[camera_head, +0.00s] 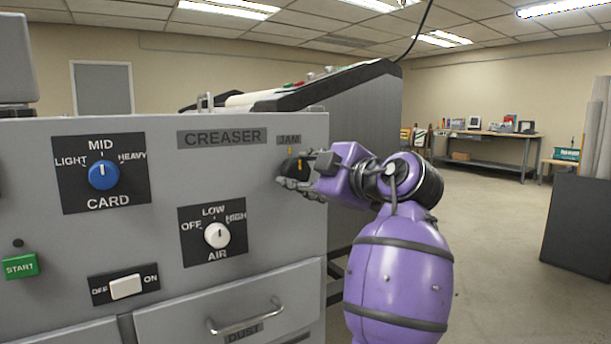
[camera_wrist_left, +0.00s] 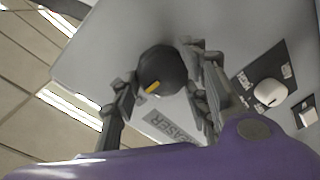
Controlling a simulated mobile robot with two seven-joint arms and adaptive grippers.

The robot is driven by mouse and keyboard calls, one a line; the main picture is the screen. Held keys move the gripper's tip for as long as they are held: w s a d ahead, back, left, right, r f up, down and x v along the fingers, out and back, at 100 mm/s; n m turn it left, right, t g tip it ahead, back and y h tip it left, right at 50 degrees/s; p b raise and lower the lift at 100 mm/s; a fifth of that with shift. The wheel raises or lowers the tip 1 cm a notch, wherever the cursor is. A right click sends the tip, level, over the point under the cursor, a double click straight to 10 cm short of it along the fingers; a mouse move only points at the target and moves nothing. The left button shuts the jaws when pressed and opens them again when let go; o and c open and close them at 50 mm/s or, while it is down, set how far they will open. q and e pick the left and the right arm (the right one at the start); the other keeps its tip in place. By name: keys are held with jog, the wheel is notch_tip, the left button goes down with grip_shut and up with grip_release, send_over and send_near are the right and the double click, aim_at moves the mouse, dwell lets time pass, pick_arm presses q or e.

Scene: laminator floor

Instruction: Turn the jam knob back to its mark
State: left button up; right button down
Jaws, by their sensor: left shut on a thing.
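The jam knob (camera_head: 290,166) is a dark round knob on the grey creaser panel, under the small JAM label (camera_head: 289,140). An orange mark shows at its upper part in the head view. In the left wrist view the knob (camera_wrist_left: 163,70) has a yellow-orange pointer line on its face. My left gripper (camera_head: 298,172) is at the knob, its fingers around it and shut on it. In the left wrist view, the fingers of the left gripper (camera_wrist_left: 163,85) are on either side of the knob. The fingers partly hide the knob in the head view. My right gripper is not in view.
The panel also has a blue CARD knob (camera_head: 103,175), a white AIR knob (camera_head: 217,235), a white rocker switch (camera_head: 126,287) and a green START button (camera_head: 20,265). A DUST drawer handle (camera_head: 247,318) juts out below. Open floor lies right, before a workbench (camera_head: 487,137).

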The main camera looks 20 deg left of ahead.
pick_arm(q)
jog(key=shift+r+n, duration=0.4)
jog(key=o, duration=1.1)
jog(key=shift+a+f, duration=0.1)
jog(key=shift+f, duration=0.15)
jog(key=shift+s+d, duration=0.2)
jog(key=shift+d, duration=0.15)
jog(key=v, duration=1.1)
jog(key=shift+s+d, duration=0.1)
jog(key=shift+s, duration=0.1)
